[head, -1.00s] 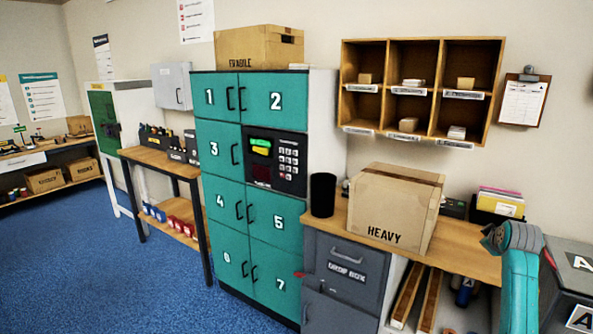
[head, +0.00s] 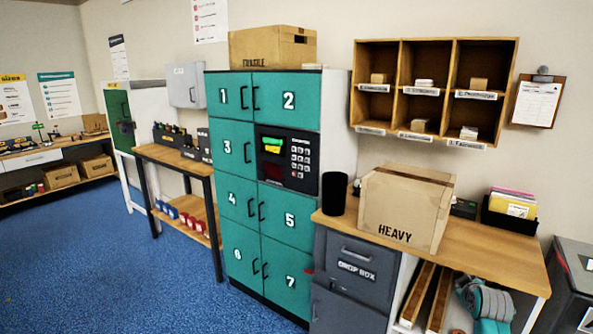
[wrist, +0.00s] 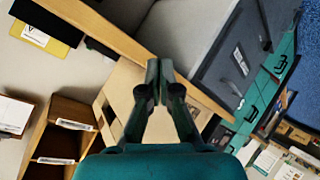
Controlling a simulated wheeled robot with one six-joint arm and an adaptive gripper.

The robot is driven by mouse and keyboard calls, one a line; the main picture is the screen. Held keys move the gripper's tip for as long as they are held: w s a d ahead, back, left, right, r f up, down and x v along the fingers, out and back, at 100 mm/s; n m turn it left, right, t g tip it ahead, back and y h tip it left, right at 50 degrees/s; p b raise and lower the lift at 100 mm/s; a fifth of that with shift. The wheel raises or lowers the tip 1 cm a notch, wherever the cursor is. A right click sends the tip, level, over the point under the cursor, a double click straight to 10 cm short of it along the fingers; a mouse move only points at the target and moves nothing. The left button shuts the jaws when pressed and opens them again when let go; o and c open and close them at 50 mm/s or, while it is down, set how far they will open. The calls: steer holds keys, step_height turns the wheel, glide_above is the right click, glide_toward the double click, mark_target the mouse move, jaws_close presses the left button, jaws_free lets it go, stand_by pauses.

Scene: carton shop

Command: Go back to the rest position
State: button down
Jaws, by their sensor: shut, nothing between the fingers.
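My gripper (wrist: 159,78) shows in the wrist view with its two dark fingers together and nothing between them. In the wrist view the scene is tilted, and the fingers point toward the wooden counter edge and the grey drop box cabinet (wrist: 232,62). In the head view only part of my teal and grey arm shows, low at the right in front of the counter; the gripper itself cannot be made out there.
A teal locker bank (head: 237,186) with a keypad stands in the middle. A carton marked HEAVY (head: 398,208) and a black cup (head: 335,194) stand on the wooden counter (head: 485,247). A cubby shelf (head: 517,70) hangs above. Blue floor (head: 120,280) is open at the left.

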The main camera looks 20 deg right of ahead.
steer(key=s+a+f+t, duration=0.1)
steer(key=s+a+f, duration=0.35)
steer(key=a, duration=0.35)
steer(key=s+a+f+y, duration=0.1)
steer(key=s+a+f, duration=0.3)
steer(key=a+f, duration=0.3)
steer(key=s+a+f+t, duration=0.1)
steer(key=s+a+f, duration=0.35)
steer(key=a, duration=0.45)
steer(key=s+a+f+t+y, duration=0.1)
steer(key=s+a+t+y, duration=0.1)
steer(key=s+a, duration=1.2)
steer(key=s+a+r+y, duration=0.1)
steer(key=s+a+r, duration=0.1)
steer(key=s+r, duration=0.3)
steer(key=s+a+r+t+y, duration=0.1)
steer(key=s+a+r, duration=0.2)
steer(key=s, duration=0.7)
steer(key=s+a+r+m+y, duration=0.1)
steer(key=s+a+r, duration=0.1)
steer(key=s+r, duration=0.4)
steer(key=shift+s+a+r, duration=0.3)
steer(key=shift+s+a, duration=0.1)
steer(key=shift+s, duration=0.55)
